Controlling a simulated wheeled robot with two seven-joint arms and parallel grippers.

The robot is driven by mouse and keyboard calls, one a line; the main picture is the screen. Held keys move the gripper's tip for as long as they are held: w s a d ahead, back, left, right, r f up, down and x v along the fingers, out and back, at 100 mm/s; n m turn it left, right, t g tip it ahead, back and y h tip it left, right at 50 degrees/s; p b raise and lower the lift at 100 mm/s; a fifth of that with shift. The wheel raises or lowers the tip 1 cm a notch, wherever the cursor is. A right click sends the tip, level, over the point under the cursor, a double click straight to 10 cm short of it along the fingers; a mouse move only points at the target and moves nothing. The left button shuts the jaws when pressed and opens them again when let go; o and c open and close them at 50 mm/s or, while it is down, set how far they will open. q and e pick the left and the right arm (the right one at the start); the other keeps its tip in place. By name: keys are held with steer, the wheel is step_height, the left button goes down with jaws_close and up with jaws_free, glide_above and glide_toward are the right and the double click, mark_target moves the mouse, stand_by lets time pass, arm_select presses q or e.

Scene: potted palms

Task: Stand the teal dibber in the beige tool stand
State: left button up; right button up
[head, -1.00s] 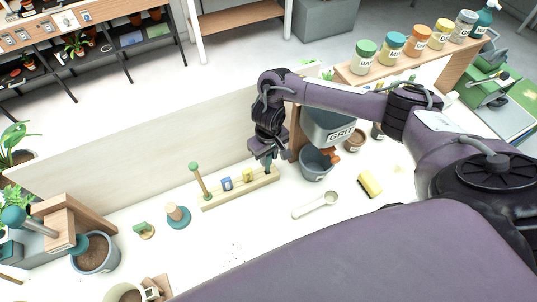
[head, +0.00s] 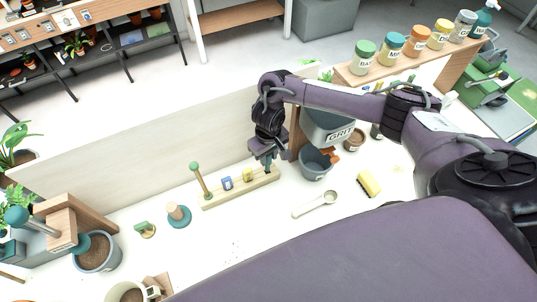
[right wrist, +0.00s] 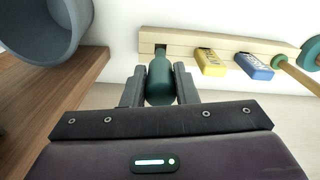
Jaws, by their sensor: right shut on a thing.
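The teal dibber (right wrist: 160,80) is between the fingers of my right gripper (right wrist: 160,88) in the right wrist view, and the gripper is shut on it. The beige tool stand (head: 236,192) is a long low bar on the white table; it also shows in the right wrist view (right wrist: 185,40). In the head view my right gripper (head: 267,160) is over the stand's right end. The dibber's far end lines up with a dark hole at that end; how far it is inside, I cannot tell. My left gripper is not in view.
The stand also holds a green-knobbed tool (head: 199,180), a blue tag (head: 226,183) and a yellow tag (head: 247,175). A grey pot (head: 314,165) stands close to the right of the gripper. A pale panel (head: 140,150) runs behind. A scoop (head: 316,205) lies in front.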

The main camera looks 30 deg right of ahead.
mark_target(269, 163)
steer(key=shift+f+b, duration=0.95)
steer(key=shift+f, duration=1.15)
steer(key=o, duration=1.5)
steer(key=shift+c, duration=0.2)
steer(key=shift+r, duration=0.1)
step_height(269, 163, up, 3)
steer(key=p, duration=0.3)
steer(key=shift+p, duration=0.35)
steer(key=shift+r, duration=2.4)
